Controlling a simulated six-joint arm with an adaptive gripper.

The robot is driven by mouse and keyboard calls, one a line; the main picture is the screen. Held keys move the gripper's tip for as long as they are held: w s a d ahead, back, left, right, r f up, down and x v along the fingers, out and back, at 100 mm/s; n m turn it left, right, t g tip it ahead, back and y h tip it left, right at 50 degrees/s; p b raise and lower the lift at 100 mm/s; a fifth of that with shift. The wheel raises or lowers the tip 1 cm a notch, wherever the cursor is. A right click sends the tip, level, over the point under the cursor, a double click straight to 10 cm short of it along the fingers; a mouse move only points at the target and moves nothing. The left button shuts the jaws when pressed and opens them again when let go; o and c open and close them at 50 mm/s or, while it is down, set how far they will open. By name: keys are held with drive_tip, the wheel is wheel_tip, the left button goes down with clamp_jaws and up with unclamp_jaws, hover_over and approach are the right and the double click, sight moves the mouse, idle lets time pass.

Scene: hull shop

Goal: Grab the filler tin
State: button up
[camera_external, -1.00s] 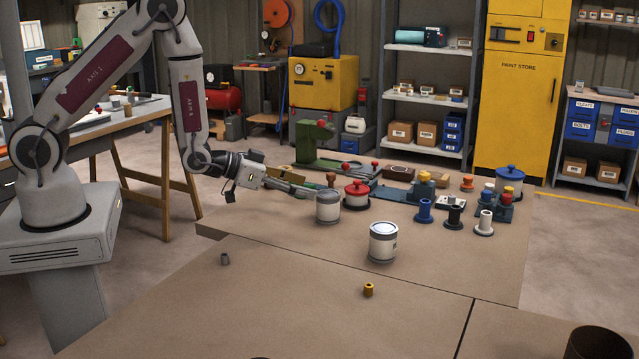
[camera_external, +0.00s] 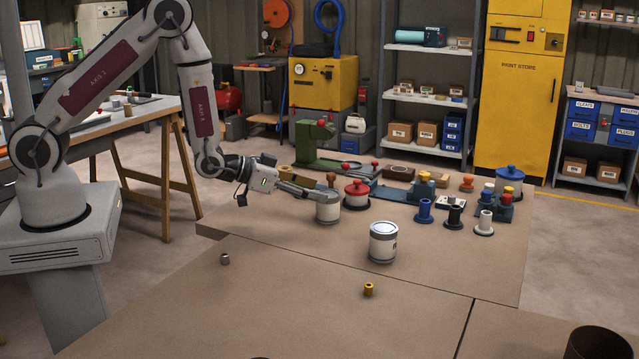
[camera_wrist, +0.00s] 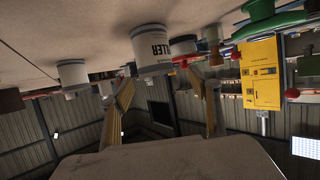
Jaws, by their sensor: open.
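The filler tin (camera_external: 328,211), pale with a grey upper part, stands upright on the brown bench. In the wrist view, which is upside down, the tin (camera_wrist: 150,48) shows part of the word FILLER. My gripper (camera_external: 312,193) is open and level at the tin's left side, its fingertips overlapping the tin's upper edge in the external view. In the wrist view the tin lies ahead, between the lines of the two fingers (camera_wrist: 161,76). I cannot tell whether a finger touches it.
A second pale tin (camera_external: 383,243) stands nearer the camera. A red-lidded tin (camera_external: 357,197) is close behind the filler tin. Coloured spools and a blue-lidded pot (camera_external: 508,181) stand farther right. The front bench holds little besides a brass bush (camera_external: 368,289) and grey bush (camera_external: 225,258).

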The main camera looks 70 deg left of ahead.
sight(328, 207)
drive_tip(key=shift+w+d+f, duration=0.2)
drive_tip(key=shift+w+f, duration=0.1)
drive_tip(key=shift+w, duration=0.25)
drive_tip(key=shift+w+d+f, duration=0.15)
drive_tip(key=shift+w+f, duration=0.15)
drive_tip(key=shift+w, duration=0.25)
drive_tip(key=shift+x, duration=1.05)
drive_tip(key=c, duration=1.5)
